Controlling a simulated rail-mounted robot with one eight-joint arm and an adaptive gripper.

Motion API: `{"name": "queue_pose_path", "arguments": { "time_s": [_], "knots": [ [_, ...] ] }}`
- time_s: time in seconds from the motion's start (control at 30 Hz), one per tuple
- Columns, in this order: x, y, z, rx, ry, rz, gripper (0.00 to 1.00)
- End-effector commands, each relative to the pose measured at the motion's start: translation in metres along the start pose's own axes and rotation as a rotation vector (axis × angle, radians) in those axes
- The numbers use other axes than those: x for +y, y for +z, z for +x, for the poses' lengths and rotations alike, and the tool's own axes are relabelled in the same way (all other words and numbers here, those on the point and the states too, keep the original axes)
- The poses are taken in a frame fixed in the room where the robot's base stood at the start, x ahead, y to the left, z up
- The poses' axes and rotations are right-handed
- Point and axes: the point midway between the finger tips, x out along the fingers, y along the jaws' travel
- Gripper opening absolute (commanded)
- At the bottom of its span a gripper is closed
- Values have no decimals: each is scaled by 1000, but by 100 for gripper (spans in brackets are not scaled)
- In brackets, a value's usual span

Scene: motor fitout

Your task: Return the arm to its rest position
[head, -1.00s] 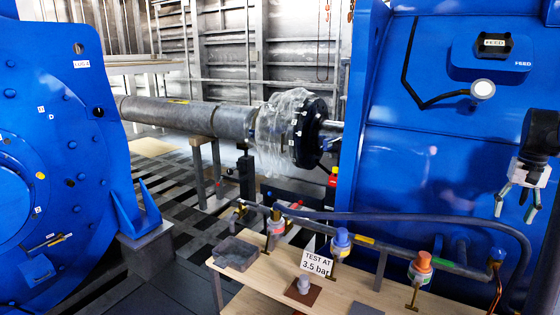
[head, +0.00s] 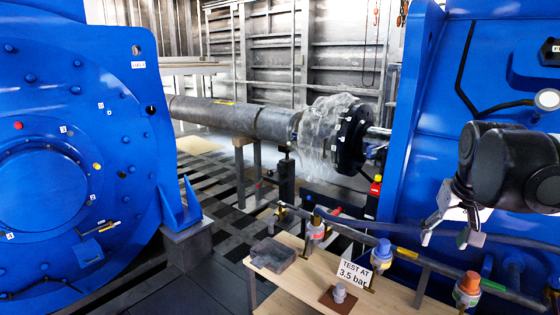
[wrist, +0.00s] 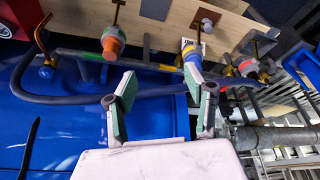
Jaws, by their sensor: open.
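My gripper (head: 452,224) is at the right of the head view, in front of the blue machine wall and above the pipe run. Its fingers point down and stand apart. In the wrist view my gripper (wrist: 165,100) shows two fingers with green pads, spread, with nothing between them. The arm behind the gripper is partly out of the head view.
The wooden bench (head: 290,290) carries a grey tray (head: 272,255), a "TEST AT 3.5 bar" sign (head: 354,273) and a grey plug on a brown plate (head: 339,295). A pipe with several valves runs along it. A blue round housing (head: 70,170) stands left; a shaft (head: 230,118) crosses behind.

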Motion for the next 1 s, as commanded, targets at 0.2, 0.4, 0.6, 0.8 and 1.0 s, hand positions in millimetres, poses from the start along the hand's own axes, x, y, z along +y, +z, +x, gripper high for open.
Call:
{"name": "queue_pose_path", "arguments": {
  "time_s": [0.2,0.4,0.6,0.8,1.0],
  "knots": [
    [-60,61,-2,91,-50,-105,48],
    [-100,118,4,171,-103,-190,48],
    [-123,160,13,231,-149,-250,48],
    [-131,176,19,254,-167,-270,48],
    [-132,184,40,255,-168,-270,48]
  ]
}}
